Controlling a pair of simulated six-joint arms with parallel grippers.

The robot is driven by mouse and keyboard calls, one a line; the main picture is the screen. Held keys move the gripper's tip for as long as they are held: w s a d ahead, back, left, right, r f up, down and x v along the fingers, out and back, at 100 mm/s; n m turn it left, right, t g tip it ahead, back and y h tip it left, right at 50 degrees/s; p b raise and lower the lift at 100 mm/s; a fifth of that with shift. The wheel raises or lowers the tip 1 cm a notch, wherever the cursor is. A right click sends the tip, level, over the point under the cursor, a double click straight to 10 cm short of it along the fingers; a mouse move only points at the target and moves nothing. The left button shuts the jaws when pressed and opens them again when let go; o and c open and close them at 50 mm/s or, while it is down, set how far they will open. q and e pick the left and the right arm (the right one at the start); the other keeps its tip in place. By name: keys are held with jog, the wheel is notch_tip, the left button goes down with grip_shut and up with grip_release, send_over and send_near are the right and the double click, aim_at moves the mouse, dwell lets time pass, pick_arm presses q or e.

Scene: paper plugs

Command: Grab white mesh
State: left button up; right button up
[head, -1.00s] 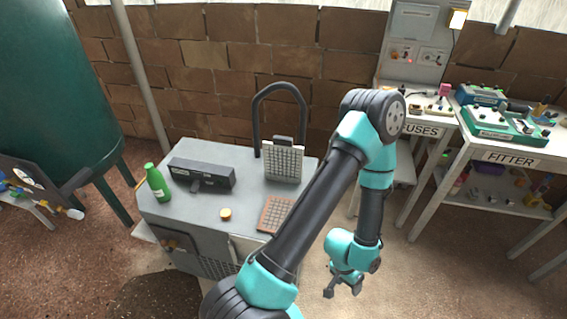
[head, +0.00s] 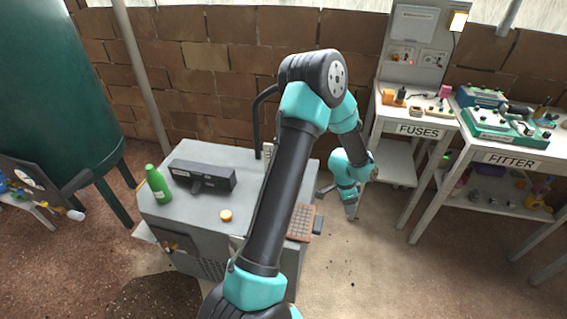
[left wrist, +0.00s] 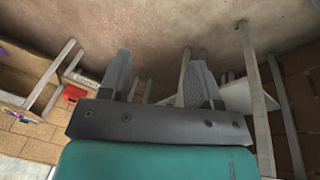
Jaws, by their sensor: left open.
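The white mesh (head: 268,153) is a pale grid panel standing upright at the back right of the grey cabinet top, by a black hoop. My left arm hides most of it in the head view now. My left gripper (head: 337,205) is open and empty, off the right side of the cabinet, above the floor and apart from the mesh. In the left wrist view my left gripper (left wrist: 159,82) shows its two fingers spread with nothing between them. The white mesh cannot be made out in that view. My right gripper is not in view.
The FUSES table (head: 418,130) and FITTER table (head: 510,160) stand right. Floor between is clear.

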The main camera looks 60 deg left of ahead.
pick_arm(q)
jog(key=a+r+m+y, duration=0.2)
jog(key=a+r+m, duration=0.1)
jog(key=a+r, duration=1.2)
jog(key=s+a+r+g, duration=0.1)
jog(key=s+a+r, duration=0.2)
jog(key=a+r, duration=0.3)
jog(key=s+a+r+m+g+y, duration=0.1)
jog(key=s+a+r, duration=0.2)
jog(key=a+r, duration=0.2)
jog(key=a, duration=0.2)
jog(key=shift+s+a+r+y, duration=0.3)
jog(key=shift+r, duration=0.05)
jog(key=f, duration=0.8)
jog(key=s+a+f, duration=0.1)
jog(key=f, duration=0.3)
jog(key=shift+f, duration=0.15)
jog(key=shift+s+a+f, duration=0.1)
jog(key=shift+a+f, duration=0.1)
jog(key=shift+f, duration=0.65)
jog(key=shift+s+a+f, duration=0.1)
jog(key=shift+a+f, duration=0.05)
jog(key=shift+f, duration=0.7)
jog(key=shift+s+a+f, duration=0.1)
jog(key=shift+a+f, duration=0.1)
jog(key=shift+f, duration=0.65)
